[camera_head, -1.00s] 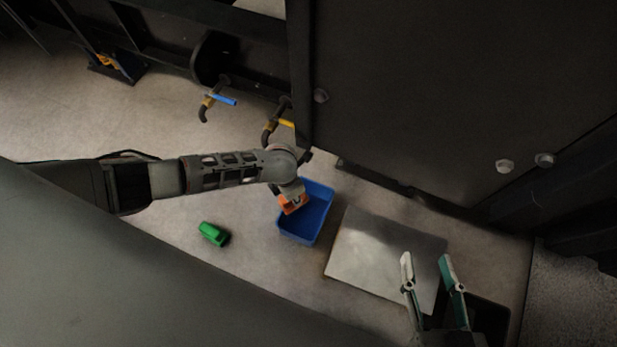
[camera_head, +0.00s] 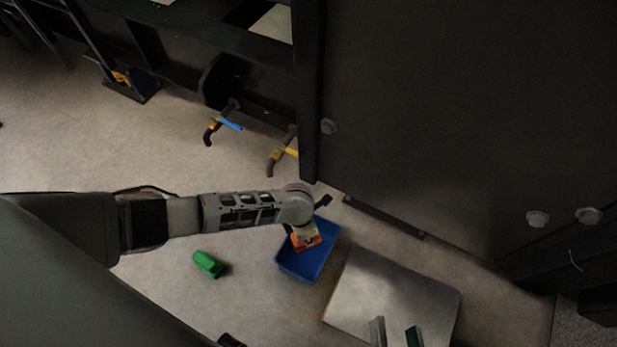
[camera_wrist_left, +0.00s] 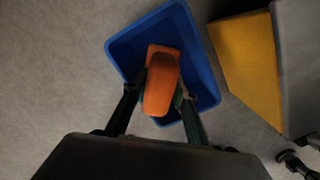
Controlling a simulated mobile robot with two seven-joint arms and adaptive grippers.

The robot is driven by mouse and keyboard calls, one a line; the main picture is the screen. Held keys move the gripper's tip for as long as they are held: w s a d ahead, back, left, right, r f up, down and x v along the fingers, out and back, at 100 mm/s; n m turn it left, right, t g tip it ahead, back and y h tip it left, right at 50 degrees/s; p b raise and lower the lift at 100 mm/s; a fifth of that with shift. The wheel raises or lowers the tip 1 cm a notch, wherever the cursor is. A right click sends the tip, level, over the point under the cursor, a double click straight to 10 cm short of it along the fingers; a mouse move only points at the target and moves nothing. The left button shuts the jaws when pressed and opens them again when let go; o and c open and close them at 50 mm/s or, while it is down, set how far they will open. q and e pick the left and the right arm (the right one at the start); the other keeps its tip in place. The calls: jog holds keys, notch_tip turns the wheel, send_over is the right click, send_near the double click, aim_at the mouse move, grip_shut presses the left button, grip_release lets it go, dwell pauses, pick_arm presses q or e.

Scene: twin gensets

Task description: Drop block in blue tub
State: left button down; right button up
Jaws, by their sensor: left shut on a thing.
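The blue tub (camera_head: 316,262) stands on the floor near the middle of the head view. It also shows in the left wrist view (camera_wrist_left: 203,78), below the fingers. My left gripper (camera_wrist_left: 160,92) is shut on an orange block (camera_wrist_left: 162,80) and holds it over the tub. In the head view the orange block (camera_head: 306,241) shows at the end of my left arm, over the tub's left side. The exact height above the tub's bottom is hard to tell. My right gripper (camera_head: 396,334) shows only its fingertips at the bottom edge, apart with nothing seen between them.
A green block (camera_head: 208,264) lies on the floor left of the tub. The dark machine housing (camera_head: 430,110) stands behind. A valve with a yellow handle (camera_head: 286,151) and one with a blue handle (camera_head: 229,124) stick out.

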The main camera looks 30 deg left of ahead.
pick_arm(q)
jog(key=c, duration=1.6)
grip_release()
jog(key=shift+c, duration=0.2)
jog(key=shift+o, duration=0.6)
jog(key=r, duration=0.7)
jog(key=shift+s+a, duration=0.15)
jog(key=shift+a, duration=0.05)
jog(key=shift+r, duration=0.65)
